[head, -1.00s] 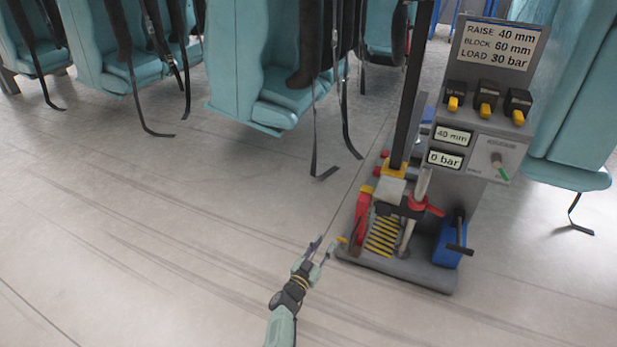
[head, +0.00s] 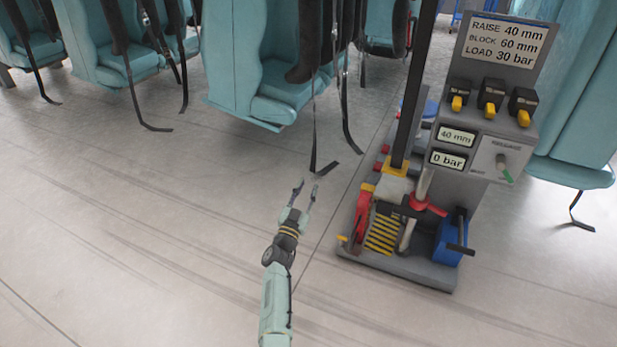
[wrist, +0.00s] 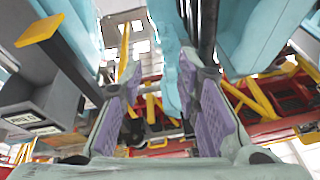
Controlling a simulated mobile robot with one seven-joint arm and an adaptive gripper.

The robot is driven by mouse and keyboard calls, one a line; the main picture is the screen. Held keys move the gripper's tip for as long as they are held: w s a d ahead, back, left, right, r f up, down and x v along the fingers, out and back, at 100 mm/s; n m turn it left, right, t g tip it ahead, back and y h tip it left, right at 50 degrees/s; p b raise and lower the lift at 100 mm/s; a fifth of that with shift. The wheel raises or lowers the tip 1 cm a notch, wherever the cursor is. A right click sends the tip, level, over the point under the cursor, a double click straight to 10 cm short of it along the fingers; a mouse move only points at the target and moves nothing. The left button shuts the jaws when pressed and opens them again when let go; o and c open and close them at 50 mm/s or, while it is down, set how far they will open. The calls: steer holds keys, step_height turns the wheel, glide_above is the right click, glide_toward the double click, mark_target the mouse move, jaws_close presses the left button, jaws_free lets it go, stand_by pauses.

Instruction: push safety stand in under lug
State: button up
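A grey block (head: 395,187), possibly the lug, sits above the spring at the foot of the dark post. My gripper (head: 305,186) is open and empty, left of the stand and apart from it. In the wrist view its two purple-padded fingers (wrist: 168,115) are spread with nothing between them. The stand is not clearly identifiable in the wrist view.
A grey control panel (head: 487,110) reads 40 mm and 0 bar, with yellow-handled levers and a knob. A blue pump (head: 452,238) with a dark handle stands at the right of the base. Teal seats (head: 262,60) with hanging straps are behind. The floor at left is clear.

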steer(key=shift+w+a+r+t, duration=0.1)
steer(key=shift+w+a+r, duration=0.1)
steer(key=shift+r, duration=0.35)
steer(key=shift+w+a+r+t, duration=0.15)
steer(key=shift+w+r, duration=0.1)
steer(key=shift+r, duration=0.35)
steer(key=shift+w+a+r+t, duration=0.1)
steer(key=shift+w+a+r, duration=0.1)
steer(key=shift+r, duration=0.35)
